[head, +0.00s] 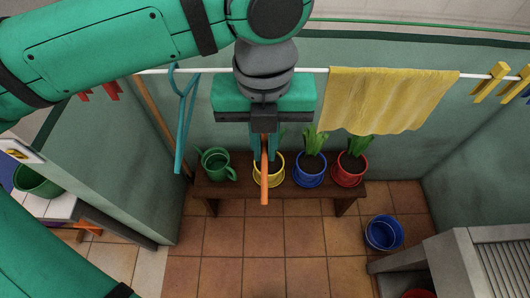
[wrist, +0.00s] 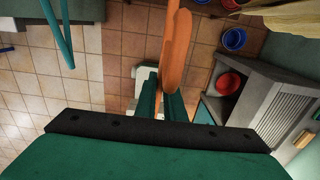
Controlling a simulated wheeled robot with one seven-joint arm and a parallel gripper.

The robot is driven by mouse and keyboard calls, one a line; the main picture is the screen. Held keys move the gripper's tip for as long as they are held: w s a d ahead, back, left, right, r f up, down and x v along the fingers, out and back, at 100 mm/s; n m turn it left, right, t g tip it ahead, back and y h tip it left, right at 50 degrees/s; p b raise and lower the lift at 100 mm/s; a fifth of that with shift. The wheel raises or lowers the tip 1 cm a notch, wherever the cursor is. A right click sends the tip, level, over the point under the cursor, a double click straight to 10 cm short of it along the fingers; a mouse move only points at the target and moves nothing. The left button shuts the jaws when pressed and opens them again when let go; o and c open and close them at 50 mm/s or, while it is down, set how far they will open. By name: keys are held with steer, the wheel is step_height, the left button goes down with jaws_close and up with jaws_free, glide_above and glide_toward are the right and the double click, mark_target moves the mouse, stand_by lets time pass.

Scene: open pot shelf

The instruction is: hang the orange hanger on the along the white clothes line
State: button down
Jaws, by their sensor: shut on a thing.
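The orange hanger (head: 264,182) is held in my gripper (head: 265,150), seen nearly edge-on as a thin upright strip. The hanger also shows in the wrist view (wrist: 176,45), between the fingers of my gripper (wrist: 162,100) and reaching to the top edge. The white clothes line (head: 480,76) runs across the head view; my wrist hides its middle part. I cannot tell whether the hanger's hook touches the line; the hook is not visible.
A teal hanger (head: 185,118) hangs on the line to the left and a yellow cloth (head: 388,98) to the right. Yellow pegs (head: 490,84) sit at the right end. Below, a bench (head: 237,190) bears potted plants and a green watering can (head: 217,164). A blue bucket (head: 383,233) stands on the floor.

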steer(key=shift+w, duration=3.5)
steer(key=shift+f, duration=1.2)
steer(key=c, duration=1.8)
jaws_free()
steer(key=shift+o, duration=0.2)
